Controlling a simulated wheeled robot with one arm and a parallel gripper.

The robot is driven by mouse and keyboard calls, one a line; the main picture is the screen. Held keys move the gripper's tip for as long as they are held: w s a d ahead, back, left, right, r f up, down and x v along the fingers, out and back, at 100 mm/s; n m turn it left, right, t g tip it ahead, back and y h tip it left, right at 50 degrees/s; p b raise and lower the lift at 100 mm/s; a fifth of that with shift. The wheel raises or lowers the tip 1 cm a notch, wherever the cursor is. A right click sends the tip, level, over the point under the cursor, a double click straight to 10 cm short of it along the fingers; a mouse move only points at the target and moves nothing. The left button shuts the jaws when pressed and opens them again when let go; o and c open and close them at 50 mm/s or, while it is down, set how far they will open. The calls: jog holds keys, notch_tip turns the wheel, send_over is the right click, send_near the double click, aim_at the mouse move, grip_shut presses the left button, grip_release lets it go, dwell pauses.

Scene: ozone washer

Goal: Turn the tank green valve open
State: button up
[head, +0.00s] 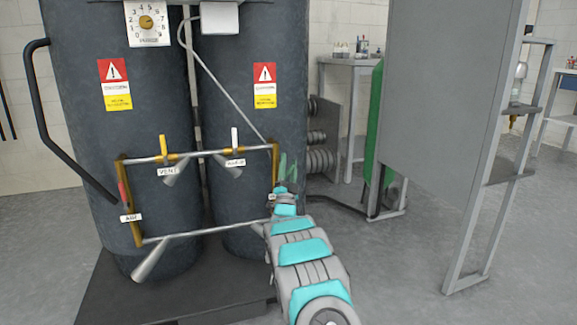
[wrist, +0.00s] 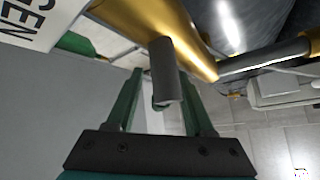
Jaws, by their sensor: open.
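My gripper (head: 286,168) is at the right end of the gold pipe frame on the dark tanks. In the wrist view its two dark green fingers are open. The end of a grey cylindrical part (wrist: 164,72) shows between the fingertips, below a gold fitting (wrist: 195,40). I cannot tell whether the fingers touch it. A green piece (wrist: 76,44) shows at upper left beside a white label (wrist: 38,20) ending in "GEN"; I cannot tell if it is the valve handle. In the head view no green valve handle can be made out apart from my fingers.
Dark tanks (head: 115,110) stand on a black base (head: 115,295). The pipe frame carries a red handle (head: 124,196), a yellow handle (head: 163,144) and a white handle (head: 234,137). A green cylinder (head: 373,140) and grey panel (head: 445,110) stand right. Floor at right front is clear.

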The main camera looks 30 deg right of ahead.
jog(key=v, duration=0.8)
jog(key=shift+p, duration=0.35)
jog(key=shift+d, duration=0.1)
